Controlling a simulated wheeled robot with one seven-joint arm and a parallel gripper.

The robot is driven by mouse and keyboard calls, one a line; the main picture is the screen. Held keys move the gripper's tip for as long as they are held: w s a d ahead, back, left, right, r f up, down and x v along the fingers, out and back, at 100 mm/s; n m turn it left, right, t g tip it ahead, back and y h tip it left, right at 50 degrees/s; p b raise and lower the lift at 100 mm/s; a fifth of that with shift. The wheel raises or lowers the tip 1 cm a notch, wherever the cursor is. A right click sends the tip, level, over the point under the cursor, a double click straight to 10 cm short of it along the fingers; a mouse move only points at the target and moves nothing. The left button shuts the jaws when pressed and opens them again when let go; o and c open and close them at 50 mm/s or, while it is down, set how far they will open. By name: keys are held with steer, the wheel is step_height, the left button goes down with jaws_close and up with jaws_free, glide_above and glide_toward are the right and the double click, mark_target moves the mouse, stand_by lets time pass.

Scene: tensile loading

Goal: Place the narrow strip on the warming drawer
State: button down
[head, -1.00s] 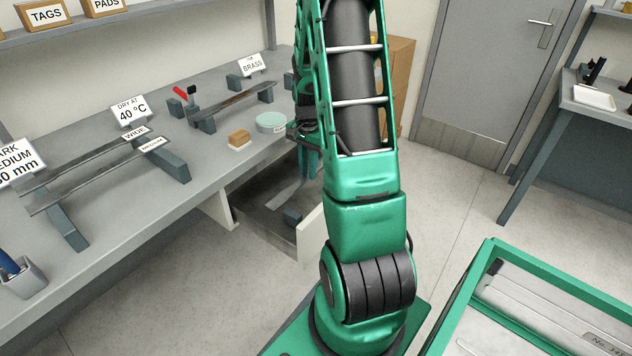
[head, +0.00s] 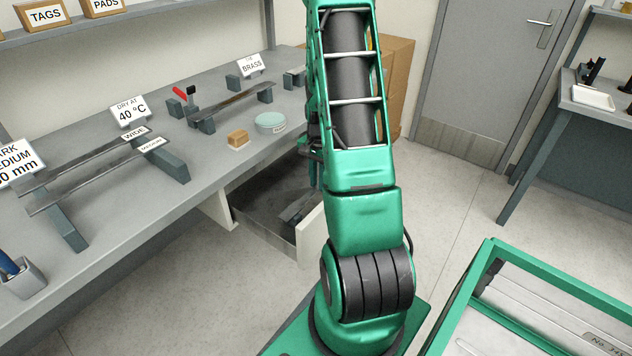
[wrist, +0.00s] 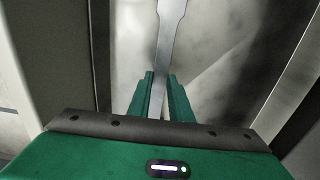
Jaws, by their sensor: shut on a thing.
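My gripper (wrist: 160,76) is shut on the narrow strip (wrist: 172,12), a flat grey metal piece with a wider end. In the wrist view the strip runs from between the green fingers toward the top. The open warming drawer (head: 311,236) is a dark-floored box with a pale front, pulled out below the bench. My gripper (head: 314,176) is at the drawer in the head view, partly hidden by my arm. I cannot tell whether the strip touches the drawer floor.
A green-edged tray (head: 470,290) is at lower right. Floor shows right of the drawer.

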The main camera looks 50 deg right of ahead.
steer(key=shift+f, duration=0.1)
steer(key=c, duration=1.6)
jaws_free()
steer(key=s+a+r+n, duration=0.1)
steer(key=s+a+r, duration=0.15)
steer(key=r, duration=0.65)
steer(key=s+a+r+n, duration=0.1)
steer(key=a+r, duration=0.2)
steer(key=r, duration=0.6)
steer(key=s+a+r+n, duration=0.2)
steer(key=s+a+n, duration=0.1)
steer(key=s+a, duration=0.2)
steer(key=s+a+r+n, duration=0.2)
steer(key=s+a, duration=0.3)
steer(key=s, duration=0.1)
steer(key=s+a+r+n, duration=0.2)
steer(key=s+a+n, duration=0.1)
steer(key=s+a, duration=0.2)
steer(key=shift+s+a+n, duration=0.25)
steer(key=shift+s+n, duration=0.05)
steer(key=shift+s, duration=0.3)
